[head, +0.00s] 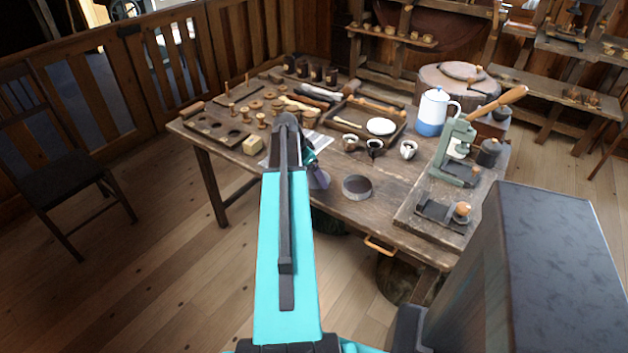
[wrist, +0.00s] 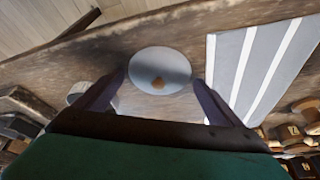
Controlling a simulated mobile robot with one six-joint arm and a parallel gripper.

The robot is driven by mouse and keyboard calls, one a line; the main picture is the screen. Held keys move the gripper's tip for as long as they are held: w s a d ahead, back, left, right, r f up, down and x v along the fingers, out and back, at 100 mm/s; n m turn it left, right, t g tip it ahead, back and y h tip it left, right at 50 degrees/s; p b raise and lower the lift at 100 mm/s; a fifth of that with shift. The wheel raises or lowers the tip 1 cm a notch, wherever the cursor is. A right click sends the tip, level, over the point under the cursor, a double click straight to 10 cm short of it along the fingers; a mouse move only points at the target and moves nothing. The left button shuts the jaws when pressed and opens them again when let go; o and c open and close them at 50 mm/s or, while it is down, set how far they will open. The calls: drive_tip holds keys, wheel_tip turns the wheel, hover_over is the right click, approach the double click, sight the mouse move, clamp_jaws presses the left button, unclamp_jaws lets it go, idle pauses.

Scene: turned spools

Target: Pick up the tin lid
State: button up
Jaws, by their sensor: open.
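In the head view my arm hides most of my gripper (head: 314,166) and I cannot make out the lid clearly. An open round tin (head: 357,187) stands to the right of my gripper on the table.
A striped cloth or sheet (wrist: 262,65) lies right of the lid in the wrist view. Cups (head: 375,148), a blue and white pot (head: 433,111) and a green press (head: 456,150) stand farther right on the table. Turned wooden pieces crowd its far left. The table's front edge is close.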

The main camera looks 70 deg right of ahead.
drive_tip(key=shift+c, duration=0.4)
drive_tip(key=shift+a, duration=0.1)
drive_tip(key=c, duration=1.4)
drive_tip(key=shift+c, duration=0.2)
drive_tip(key=shift+a+f, duration=0.1)
drive_tip(key=shift+f, duration=0.05)
